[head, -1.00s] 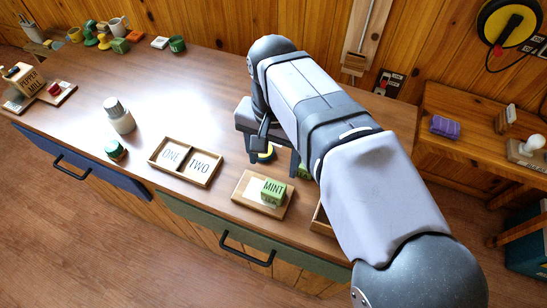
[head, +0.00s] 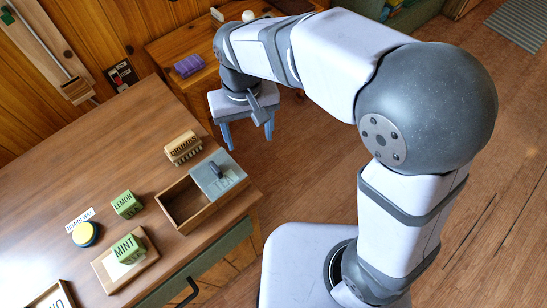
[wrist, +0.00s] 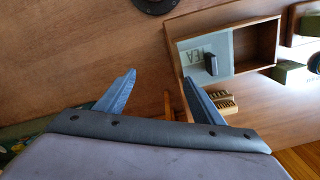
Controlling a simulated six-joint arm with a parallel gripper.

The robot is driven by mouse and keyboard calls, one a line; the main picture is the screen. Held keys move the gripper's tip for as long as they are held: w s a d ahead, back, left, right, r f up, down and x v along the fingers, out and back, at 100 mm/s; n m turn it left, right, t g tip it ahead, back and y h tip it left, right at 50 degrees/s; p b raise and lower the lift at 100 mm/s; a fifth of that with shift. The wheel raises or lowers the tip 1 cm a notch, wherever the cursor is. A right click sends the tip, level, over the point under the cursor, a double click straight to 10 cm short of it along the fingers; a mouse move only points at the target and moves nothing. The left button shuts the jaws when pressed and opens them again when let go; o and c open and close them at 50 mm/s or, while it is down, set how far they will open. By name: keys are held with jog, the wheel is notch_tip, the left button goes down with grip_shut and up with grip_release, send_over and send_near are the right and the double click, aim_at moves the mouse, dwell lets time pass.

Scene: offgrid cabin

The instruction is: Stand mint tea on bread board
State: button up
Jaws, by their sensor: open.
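The mint tea is a green box labelled MINT (head: 126,248) in the head view. It stands on the light wooden bread board (head: 112,273) near the front edge of the counter. My gripper (head: 246,138) is open and empty, beyond the counter's right end, well apart from the mint box. Its two fingers also show spread in the wrist view (wrist: 155,95), with nothing between them.
A wooden tea box (head: 176,205) with a grey lid marked TEA (head: 230,181) stands right of the board. A side bench holds a purple item (head: 188,66).

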jog(key=s+d+f+m, duration=0.2)
jog(key=s+d+f, duration=0.1)
jog(key=d, duration=0.8)
jog(key=s+d+f+m, duration=0.2)
jog(key=s+d+f, duration=0.1)
jog(key=d, duration=0.9)
jog(key=shift+s, duration=0.15)
